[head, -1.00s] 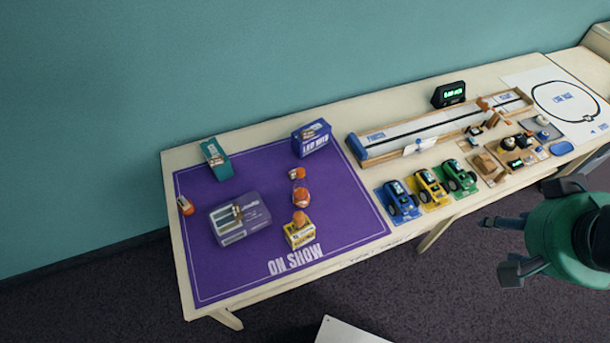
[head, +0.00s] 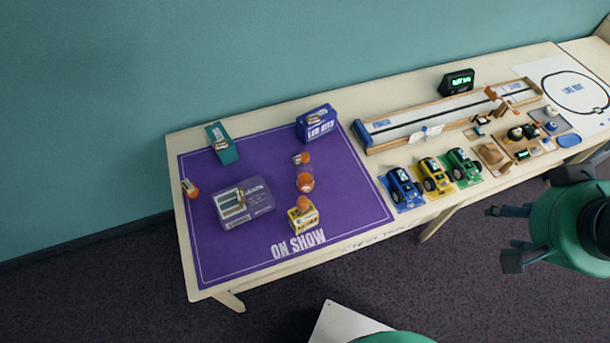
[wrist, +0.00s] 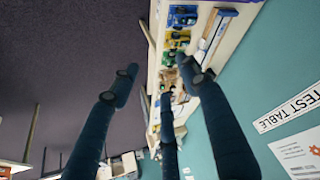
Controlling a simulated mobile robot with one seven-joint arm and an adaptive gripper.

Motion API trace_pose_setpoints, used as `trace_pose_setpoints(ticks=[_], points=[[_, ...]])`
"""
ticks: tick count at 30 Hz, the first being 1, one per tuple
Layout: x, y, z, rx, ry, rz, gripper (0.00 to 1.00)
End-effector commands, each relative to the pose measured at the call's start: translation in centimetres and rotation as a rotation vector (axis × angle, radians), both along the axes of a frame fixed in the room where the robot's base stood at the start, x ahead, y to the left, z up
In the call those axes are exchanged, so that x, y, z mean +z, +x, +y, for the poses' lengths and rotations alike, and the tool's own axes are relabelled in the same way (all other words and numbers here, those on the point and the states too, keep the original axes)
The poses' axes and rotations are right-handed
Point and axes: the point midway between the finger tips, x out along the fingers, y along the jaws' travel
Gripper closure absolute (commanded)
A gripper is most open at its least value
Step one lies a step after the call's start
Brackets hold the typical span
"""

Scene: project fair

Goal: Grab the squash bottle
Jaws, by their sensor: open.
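What looks like the squash bottle (head: 305,182), a small clear bottle with orange contents and an orange top, is on the purple "ON SHOW" mat (head: 345,215), right of its middle. My gripper (head: 500,237) is at the right edge of the head view, in front of the table and far to the right of the bottle. Its fingers are spread and empty. In the wrist view the open fingers (wrist: 158,72) point along the table towards the toy cars, and the bottle cannot be made out there.
A yellow box with an orange ball-like top (head: 302,216) stands just in front of the bottle. A purple "LED KITS" box (head: 316,123) is behind it, a clear-lidded case (head: 243,203) to its left. Toy cars (head: 432,178) and a wooden track (head: 450,118) lie to the right.

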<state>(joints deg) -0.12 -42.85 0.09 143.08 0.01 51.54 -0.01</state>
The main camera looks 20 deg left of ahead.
Motion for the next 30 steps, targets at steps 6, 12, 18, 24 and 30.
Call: trace_pose_setpoints(ticks=[6, 12, 18, 24, 30], points=[[0.2, 1.8, 1.1, 0.036, -0.001, 0.02, 0.54], [0.5, 5.7, 3.9, 0.114, -0.005, 0.056, 0.54], [-0.2, 10.5, 8.4, 0.215, -0.016, 0.105, 0.54], [-1.9, 14.9, 13.9, 0.316, -0.029, 0.152, 0.54], [-4.9, 18.5, 20.2, 0.417, -0.047, 0.198, 0.54]])
